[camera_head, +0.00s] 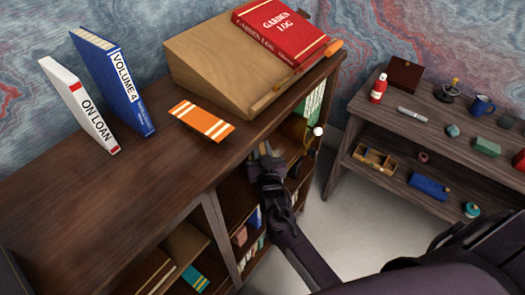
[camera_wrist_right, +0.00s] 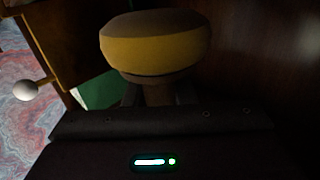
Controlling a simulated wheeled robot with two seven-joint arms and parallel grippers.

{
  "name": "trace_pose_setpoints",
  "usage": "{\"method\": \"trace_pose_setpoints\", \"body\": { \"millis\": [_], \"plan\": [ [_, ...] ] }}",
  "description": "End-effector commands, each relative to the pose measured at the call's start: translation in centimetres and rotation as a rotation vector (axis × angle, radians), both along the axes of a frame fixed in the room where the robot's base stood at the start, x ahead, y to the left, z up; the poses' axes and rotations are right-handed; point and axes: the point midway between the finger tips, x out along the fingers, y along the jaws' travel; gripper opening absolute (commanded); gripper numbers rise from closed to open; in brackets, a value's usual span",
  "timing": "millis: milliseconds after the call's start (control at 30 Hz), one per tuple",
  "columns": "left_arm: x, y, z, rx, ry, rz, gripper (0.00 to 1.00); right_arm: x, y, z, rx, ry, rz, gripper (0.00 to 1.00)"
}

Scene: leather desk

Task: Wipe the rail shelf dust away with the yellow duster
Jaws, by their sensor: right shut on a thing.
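The yellow duster (camera_wrist_right: 155,45) shows in the right wrist view as a rounded yellow head on a short brown handle (camera_wrist_right: 158,93). My right gripper (camera_wrist_right: 158,98) is shut on that handle. In the head view my right gripper (camera_head: 265,160) reaches into the open shelves of the dark wooden bookcase (camera_head: 150,185), below its top board. The duster is mostly hidden there. The compartment around the gripper is dark, and I cannot make out dust or a rail on the shelf. My left gripper is not in view.
A white knob (camera_head: 318,131) is beside the gripper. A side table (camera_head: 440,125) stands right.

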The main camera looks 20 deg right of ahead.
Motion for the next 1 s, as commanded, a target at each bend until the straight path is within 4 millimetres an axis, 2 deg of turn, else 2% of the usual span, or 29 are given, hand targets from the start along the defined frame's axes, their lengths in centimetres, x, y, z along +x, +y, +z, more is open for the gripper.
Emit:
{"method": "trace_pose_setpoints", "body": {
  "millis": [33,700,1000],
  "plan": [
    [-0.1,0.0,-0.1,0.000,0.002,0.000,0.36,0.8,-0.6,1.2,-0.004,-0.026,-0.002,0.00],
    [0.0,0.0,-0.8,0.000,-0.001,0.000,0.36,2.8,-4.9,0.8,-0.014,-0.012,-0.010,0.00],
    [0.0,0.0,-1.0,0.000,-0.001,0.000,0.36,3.4,-5.9,0.9,-0.012,-0.012,-0.010,0.00]
  ]
}}
